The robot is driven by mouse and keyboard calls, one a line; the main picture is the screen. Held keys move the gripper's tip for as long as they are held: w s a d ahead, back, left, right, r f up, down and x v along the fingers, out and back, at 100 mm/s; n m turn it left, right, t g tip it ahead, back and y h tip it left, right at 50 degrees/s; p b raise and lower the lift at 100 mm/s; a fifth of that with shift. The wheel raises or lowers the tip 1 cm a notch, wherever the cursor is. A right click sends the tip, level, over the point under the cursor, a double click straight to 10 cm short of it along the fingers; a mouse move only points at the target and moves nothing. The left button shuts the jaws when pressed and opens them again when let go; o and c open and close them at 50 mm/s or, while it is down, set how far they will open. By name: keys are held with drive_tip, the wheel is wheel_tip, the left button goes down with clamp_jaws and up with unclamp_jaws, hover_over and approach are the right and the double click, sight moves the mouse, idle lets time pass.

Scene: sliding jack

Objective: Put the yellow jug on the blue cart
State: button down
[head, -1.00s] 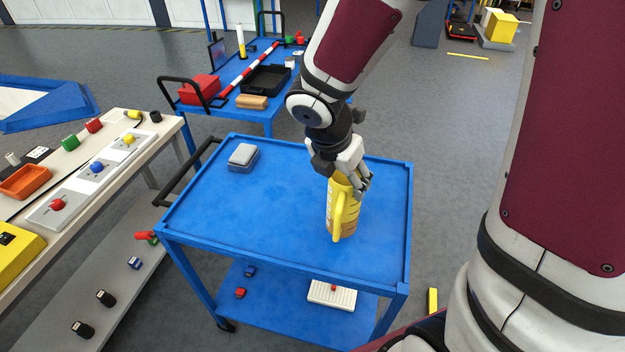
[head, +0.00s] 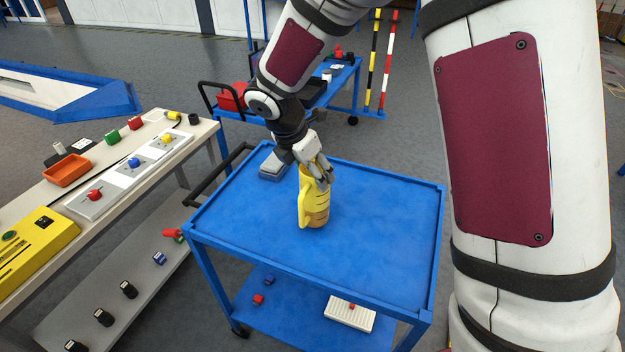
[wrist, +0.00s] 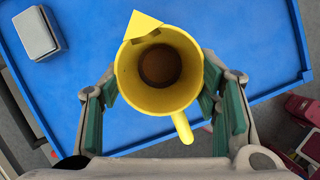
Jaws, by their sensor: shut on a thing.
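The yellow jug (head: 312,205) is upright over the top of the blue cart (head: 380,225). I cannot tell whether its base touches the surface. My gripper (head: 316,172) is shut on the jug near its rim, from above. In the wrist view the jug (wrist: 160,97) sits between my two green-padded fingers. Its spout points to the upper left and its handle to the lower right. Brown shows at the bottom inside it.
A grey box (head: 272,167) lies at the cart top's far left corner. The workbench (head: 120,185) with switches stands to the left. A second blue cart (head: 345,80) with a red box stands behind. The cart top is clear to the right.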

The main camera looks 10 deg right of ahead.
drive_tip(key=shift+f, duration=1.6)
drive_tip(key=c, duration=0.6)
unclamp_jaws()
drive_tip(key=shift+o, duration=0.2)
drive_tip(key=v, duration=1.2)
drive_tip(key=s+d+r+m+y, duration=0.1)
drive_tip(key=s+d+r+m, duration=0.8)
drive_tip(key=s+m, duration=0.35)
drive_tip(key=s+d+m+t+y, duration=0.1)
drive_tip(key=s+m+t+y, duration=0.1)
drive_tip(key=s+m, duration=0.9)
drive_tip(key=s+r+y, duration=0.1)
drive_tip(key=s, duration=0.1)
drive_tip(key=shift+s+m, duration=0.3)
drive_tip(key=shift+m, duration=0.05)
